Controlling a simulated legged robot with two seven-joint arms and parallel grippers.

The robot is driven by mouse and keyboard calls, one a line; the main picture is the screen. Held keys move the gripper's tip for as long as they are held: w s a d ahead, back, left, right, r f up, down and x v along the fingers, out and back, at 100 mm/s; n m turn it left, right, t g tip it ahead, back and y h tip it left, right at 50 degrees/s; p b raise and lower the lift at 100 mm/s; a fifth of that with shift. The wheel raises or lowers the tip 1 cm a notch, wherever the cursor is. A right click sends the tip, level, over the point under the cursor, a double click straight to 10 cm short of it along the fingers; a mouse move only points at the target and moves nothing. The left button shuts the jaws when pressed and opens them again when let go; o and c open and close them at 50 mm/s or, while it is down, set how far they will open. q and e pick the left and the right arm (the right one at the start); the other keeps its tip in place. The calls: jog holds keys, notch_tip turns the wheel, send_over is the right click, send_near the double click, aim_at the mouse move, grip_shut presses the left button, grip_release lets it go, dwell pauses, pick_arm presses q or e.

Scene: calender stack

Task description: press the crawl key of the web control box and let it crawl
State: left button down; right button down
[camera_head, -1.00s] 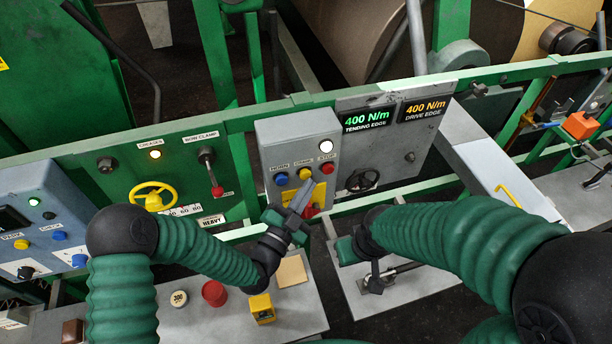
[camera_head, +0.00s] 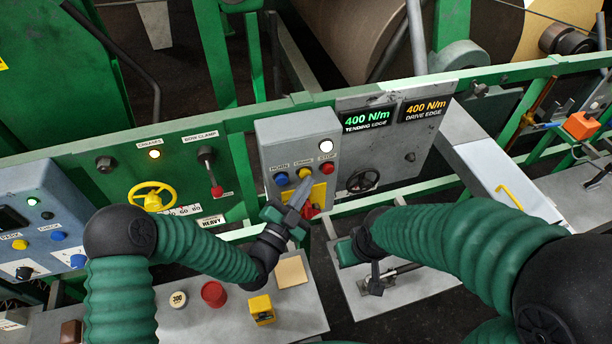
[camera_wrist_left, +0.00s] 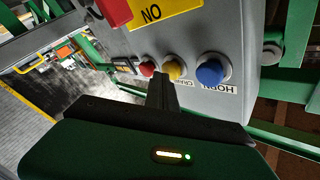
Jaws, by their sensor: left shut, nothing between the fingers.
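The web control box (camera_head: 292,140) is grey, with a lit white lamp and a row of three keys: blue horn (camera_head: 281,179), yellow crawl (camera_head: 304,173), red stop (camera_head: 327,169). My left gripper (camera_head: 306,184) is shut and empty, its fingertips at the crawl key. In the left wrist view the fingers (camera_wrist_left: 163,84) reach up beside the yellow crawl key (camera_wrist_left: 173,67), between the red key (camera_wrist_left: 147,69) and blue key (camera_wrist_left: 211,70). I cannot tell whether they touch it. My right gripper (camera_head: 346,250) is low above the grey plate; its fingers are not clear.
Below the crawl key are a yellow plate (camera_head: 318,194) and a red part (camera_head: 310,212). Green frame rails run behind the box. A bench in front holds a red cup (camera_head: 214,294), a yellow block (camera_head: 261,309) and a tan pad (camera_head: 291,272). Displays read 400 N/m.

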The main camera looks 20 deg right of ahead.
pick_arm(q)
jog(key=shift+w, duration=0.25)
jog(key=shift+s, duration=0.1)
dwell(0.3)
jog(key=shift+s, duration=0.9)
jog(key=shift+s, duration=0.1)
jog(key=s+b, duration=0.1)
jog(key=s, duration=0.3)
jog(key=shift+s+d, duration=0.15)
jog(key=shift+s, duration=0.25)
